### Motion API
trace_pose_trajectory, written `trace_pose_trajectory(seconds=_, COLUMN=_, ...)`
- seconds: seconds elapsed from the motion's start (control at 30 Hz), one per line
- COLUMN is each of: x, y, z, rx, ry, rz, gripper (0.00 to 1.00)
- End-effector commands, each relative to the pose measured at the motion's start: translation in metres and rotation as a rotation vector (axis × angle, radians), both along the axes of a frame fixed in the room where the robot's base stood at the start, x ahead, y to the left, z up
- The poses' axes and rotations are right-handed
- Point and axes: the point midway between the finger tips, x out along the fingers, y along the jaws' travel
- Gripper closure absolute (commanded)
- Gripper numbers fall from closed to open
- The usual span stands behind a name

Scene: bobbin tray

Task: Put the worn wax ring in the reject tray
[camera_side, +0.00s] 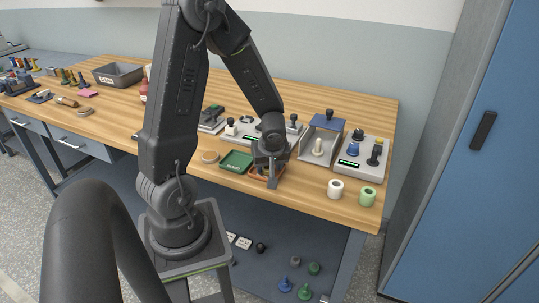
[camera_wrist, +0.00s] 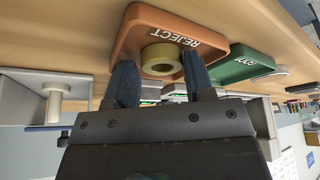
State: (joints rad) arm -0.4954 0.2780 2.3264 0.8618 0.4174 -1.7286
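The reject tray (camera_wrist: 128,38) is orange-brown with a white REJECT label in the wrist view. In the side view the reject tray (camera_side: 254,174) is mostly hidden behind my gripper. A yellowish, olive wax ring (camera_wrist: 162,57) shows its hole inside the tray's outline, near the tray's inner edge. My gripper (camera_wrist: 158,62) has its dark fingers apart, one on each side of the ring. The finger sides seem to meet or nearly meet the ring; I cannot tell whether they press on it. In the side view my gripper (camera_side: 268,180) is low over the tray.
White (camera_side: 335,189) and green (camera_side: 367,196) spools stand near the front right edge. Fixtures with pegs (camera_side: 318,146) stand behind.

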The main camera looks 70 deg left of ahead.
Motion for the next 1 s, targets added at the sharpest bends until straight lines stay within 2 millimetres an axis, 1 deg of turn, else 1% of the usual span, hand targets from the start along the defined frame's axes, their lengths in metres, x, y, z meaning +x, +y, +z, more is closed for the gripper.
trace_pose_trajectory(seconds=0.03, x=-0.007, y=0.000, z=-0.003, rx=-0.009, ry=0.021, rz=-0.004, gripper=0.49)
trace_pose_trajectory(seconds=0.17, x=-0.006, y=-0.006, z=0.016, rx=-0.005, ry=0.019, rz=-0.005, gripper=0.49)
trace_pose_trajectory(seconds=0.5, x=-0.008, y=-0.032, z=0.079, rx=-0.002, ry=0.014, rz=-0.007, gripper=0.49)
trace_pose_trajectory(seconds=0.6, x=-0.008, y=-0.038, z=0.094, rx=-0.004, ry=0.015, rz=-0.007, gripper=0.49)
trace_pose_trajectory(seconds=0.7, x=-0.009, y=-0.043, z=0.104, rx=-0.004, ry=0.016, rz=-0.006, gripper=0.49)
trace_pose_trajectory(seconds=0.83, x=-0.009, y=-0.048, z=0.113, rx=-0.006, ry=0.017, rz=-0.018, gripper=0.49)
trace_pose_trajectory(seconds=0.93, x=-0.010, y=-0.061, z=0.123, rx=-0.011, ry=0.018, rz=-0.105, gripper=0.49)
trace_pose_trajectory(seconds=0.97, x=-0.010, y=-0.067, z=0.128, rx=-0.014, ry=0.017, rz=-0.151, gripper=0.49)
trace_pose_trajectory(seconds=1.0, x=-0.010, y=-0.078, z=0.135, rx=-0.017, ry=0.015, rz=-0.230, gripper=0.49)
